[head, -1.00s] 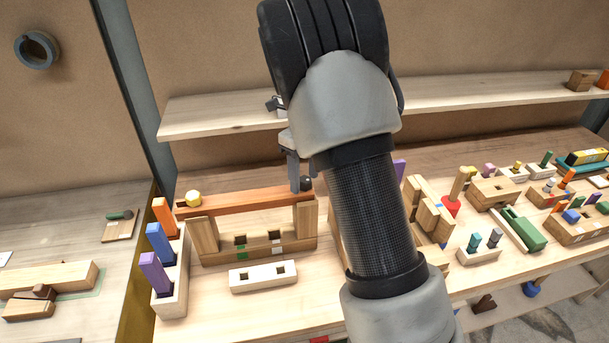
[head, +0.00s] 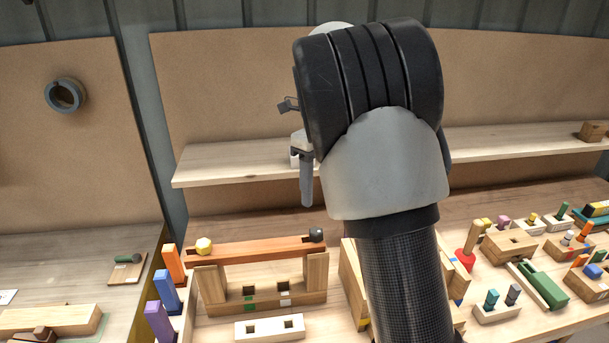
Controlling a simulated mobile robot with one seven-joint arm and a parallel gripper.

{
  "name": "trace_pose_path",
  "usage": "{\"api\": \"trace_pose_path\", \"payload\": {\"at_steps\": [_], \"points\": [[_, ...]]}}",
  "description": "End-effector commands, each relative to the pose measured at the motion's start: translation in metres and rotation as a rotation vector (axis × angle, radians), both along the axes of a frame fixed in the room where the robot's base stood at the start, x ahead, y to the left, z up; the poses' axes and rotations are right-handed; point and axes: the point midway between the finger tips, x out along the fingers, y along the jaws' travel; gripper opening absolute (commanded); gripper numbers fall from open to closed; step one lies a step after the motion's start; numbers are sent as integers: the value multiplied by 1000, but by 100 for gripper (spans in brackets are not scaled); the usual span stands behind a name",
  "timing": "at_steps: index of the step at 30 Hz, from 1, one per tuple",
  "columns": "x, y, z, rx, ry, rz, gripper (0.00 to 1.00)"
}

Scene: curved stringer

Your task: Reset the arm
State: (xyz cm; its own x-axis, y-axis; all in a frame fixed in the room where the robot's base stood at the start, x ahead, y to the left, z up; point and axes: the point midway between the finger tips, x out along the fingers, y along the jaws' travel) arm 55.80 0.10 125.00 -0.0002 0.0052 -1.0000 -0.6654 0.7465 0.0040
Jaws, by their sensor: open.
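My gripper (head: 305,190) is open and raised in front of the back shelf, mostly hidden behind my own wrist. One grey finger shows, pointing down, and it touches nothing that I can see. Below it, a long orange-brown bar (head: 262,250) rests across two wooden uprights on a wooden base (head: 262,302).
A white block with two square holes (head: 270,328) lies in front. A rack of orange, blue and purple pegs (head: 166,289) stands left. Several wooden blocks and coloured pegs crowd the right side. A shelf (head: 235,162) runs behind; the air above the bar is clear.

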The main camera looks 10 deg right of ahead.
Motion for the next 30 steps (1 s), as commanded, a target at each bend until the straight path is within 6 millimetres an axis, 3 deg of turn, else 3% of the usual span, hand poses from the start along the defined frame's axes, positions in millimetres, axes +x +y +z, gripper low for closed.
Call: {"api": "trace_pose_path", "payload": {"at_steps": [5, 9, 14, 21, 25, 30], "points": [[-36, -7, 33, 43, -72, 280, 51], [-90, -9, 61, 39, -175, 694, 51], [-154, -5, 79, -56, -288, 1201, 51], [-243, 0, 72, -350, -331, 1919, 51], [-271, 0, 60, -496, -286, 2181, 51], [-286, -1, 51, -587, -235, 2339, 51]]}}
